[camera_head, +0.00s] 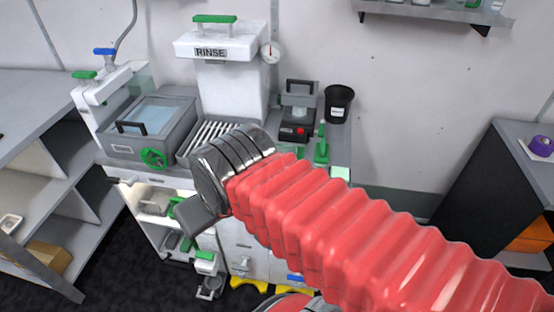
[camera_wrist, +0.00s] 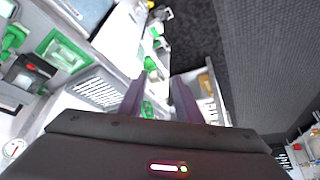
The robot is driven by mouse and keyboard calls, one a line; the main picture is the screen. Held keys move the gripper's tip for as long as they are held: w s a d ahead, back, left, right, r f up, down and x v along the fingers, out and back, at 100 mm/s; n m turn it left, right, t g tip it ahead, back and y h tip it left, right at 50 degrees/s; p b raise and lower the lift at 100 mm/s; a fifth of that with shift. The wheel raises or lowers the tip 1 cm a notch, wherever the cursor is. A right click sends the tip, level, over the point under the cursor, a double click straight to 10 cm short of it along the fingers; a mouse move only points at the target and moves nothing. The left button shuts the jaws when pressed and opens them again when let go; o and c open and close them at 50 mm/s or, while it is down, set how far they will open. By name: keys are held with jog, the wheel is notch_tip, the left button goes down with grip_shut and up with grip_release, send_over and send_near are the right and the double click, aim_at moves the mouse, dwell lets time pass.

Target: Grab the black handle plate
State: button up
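Two black handles show in the head view. One black handle (camera_head: 131,128) is on the front of the grey basin with a clear window at the left. Another black handle (camera_head: 301,84) stands on top of the grey device with a red button at the back right. I cannot tell which one is the handle plate. My gripper (camera_head: 200,216) is mostly hidden behind my wrist in the head view, in front of the counter and apart from both handles. In the wrist view my gripper (camera_wrist: 158,88) has its two fingers apart with nothing held between them.
A slatted drain (camera_head: 212,136) lies between basin and device. A white RINSE unit (camera_head: 228,80) rises behind. A black cup (camera_head: 339,104) stands right of the device. Open shelves (camera_head: 40,130) are at the left.

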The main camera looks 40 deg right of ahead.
jog(key=w+d+f+m+g+y, duration=0.1)
jog(key=w+d+f+m+y, duration=0.15)
jog(key=d+m, duration=0.3)
jog(key=w+d+f+m+g+y, duration=0.1)
jog(key=w+d+m+y, duration=0.1)
jog(key=w+d+m, duration=0.3)
jog(key=w+d+f+m+g+y, duration=0.1)
jog(key=w+d+f+m+y, duration=0.1)
jog(key=d+m, duration=0.45)
jog(key=d+f+m+t+y, duration=0.1)
jog(key=d+f+m+t, duration=0.1)
jog(key=d, duration=0.5)
jog(key=s+d+f+m+t, duration=0.1)
jog(key=d+f+m+t, duration=0.2)
jog(key=d+m, duration=0.2)
jog(key=s+d+f+m+t+y, duration=0.1)
jog(key=d+f+m+t, duration=0.1)
jog(key=d, duration=0.9)
jog(key=shift+s+d+f+m+t+y, duration=0.2)
jog(key=shift+m+t+y, duration=0.15)
jog(key=shift+m, duration=0.55)
jog(key=shift+a, duration=0.1)
jog(key=shift+x, duration=4.3)
